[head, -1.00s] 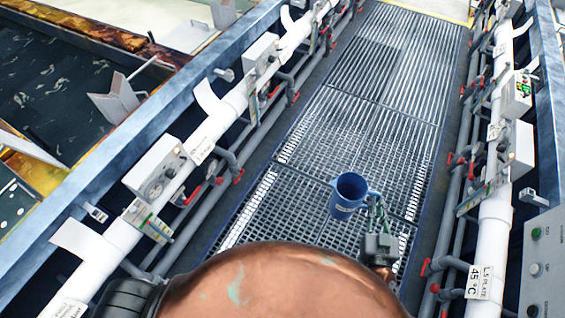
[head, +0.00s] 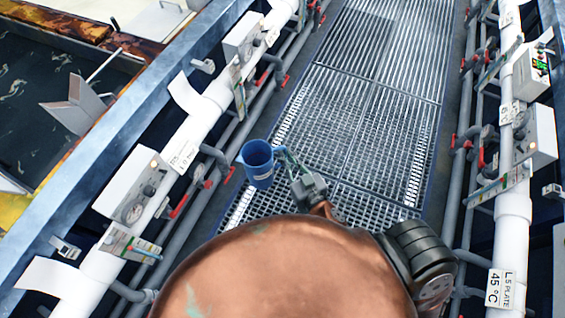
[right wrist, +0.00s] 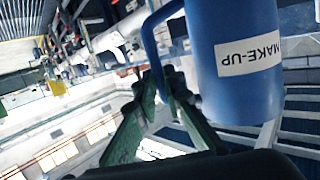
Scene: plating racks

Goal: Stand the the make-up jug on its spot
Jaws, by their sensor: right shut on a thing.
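The make-up jug (head: 258,166) is blue with an open top and a white label. In the head view it hangs over the left edge of the floor grating, near the left pipe run, roughly upright. My right gripper (head: 283,154) is to the right of it, shut on its handle. In the right wrist view the jug (right wrist: 235,60) fills the upper right, with its "MAKE-UP" label readable. The gripper's fingers (right wrist: 165,82) close around the handle there. I cannot make out the jug's spot. My left gripper is not in view.
The grated walkway (head: 375,110) runs clear up the middle. White pipes with boxes and red-handled valves line both sides, including a control box (head: 135,190) on the left. A dark liquid tank (head: 45,95) lies beyond the blue rim (head: 130,110) at left.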

